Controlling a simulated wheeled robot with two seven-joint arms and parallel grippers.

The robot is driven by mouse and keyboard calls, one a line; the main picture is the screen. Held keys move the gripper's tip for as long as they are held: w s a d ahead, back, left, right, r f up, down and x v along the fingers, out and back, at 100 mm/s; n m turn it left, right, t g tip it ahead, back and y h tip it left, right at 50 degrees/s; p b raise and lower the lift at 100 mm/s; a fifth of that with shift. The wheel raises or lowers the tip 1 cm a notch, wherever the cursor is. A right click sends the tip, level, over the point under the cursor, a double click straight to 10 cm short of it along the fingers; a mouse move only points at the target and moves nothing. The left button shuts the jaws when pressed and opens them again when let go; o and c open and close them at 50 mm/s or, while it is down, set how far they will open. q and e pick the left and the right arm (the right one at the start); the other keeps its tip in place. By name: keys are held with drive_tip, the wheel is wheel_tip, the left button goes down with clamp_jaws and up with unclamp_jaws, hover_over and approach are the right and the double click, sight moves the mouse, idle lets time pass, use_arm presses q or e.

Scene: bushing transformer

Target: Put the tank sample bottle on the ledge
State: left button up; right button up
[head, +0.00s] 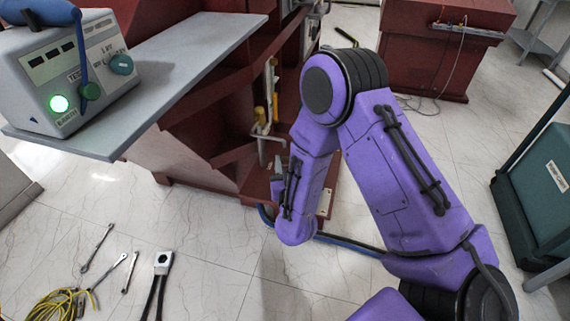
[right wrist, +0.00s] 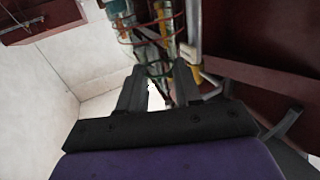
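My right arm, purple, reaches down beside the dark red transformer in the head view, with its wrist near the floor. My right gripper (right wrist: 157,68) shows in the right wrist view with its two dark fingers apart. A flat grey ledge (head: 190,62) runs along the transformer's side in the head view. My left gripper is not in view.
A tester box (head: 70,70) with a lit green lamp stands on the ledge's near end. Several tools (head: 128,272) and a yellow cable (head: 57,304) lie on the floor. A red cabinet (head: 430,62) stands behind; a dark green case (head: 540,190) is at right.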

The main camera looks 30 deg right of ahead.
drive_tip(key=o, duration=0.3)
drive_tip(key=shift+w+f, duration=0.1)
drive_tip(key=shift+w, duration=0.05)
drive_tip(key=shift+s+a+r, duration=0.1)
drive_tip(key=shift+s+r, duration=0.1)
drive_tip(key=v, duration=1.2)
drive_tip(key=s+d+f+g+y+b, duration=0.1)
drive_tip(key=s+f+g+y, duration=0.15)
drive_tip(key=f, duration=0.45)
drive_tip(key=s+d+f+g+y, duration=0.1)
drive_tip(key=s+f+g, duration=0.15)
drive_tip(key=f, duration=0.45)
drive_tip(key=s+d+f+m+g+y, duration=0.1)
drive_tip(key=s+d+f+g, duration=0.1)
drive_tip(key=s+f+g, duration=0.5)
drive_tip(key=s+f, duration=0.4)
drive_tip(key=s, duration=0.2)
drive_tip(key=shift+s+d+g, duration=0.2)
drive_tip(key=shift+s+g, duration=0.05)
drive_tip(key=shift+g, duration=0.15)
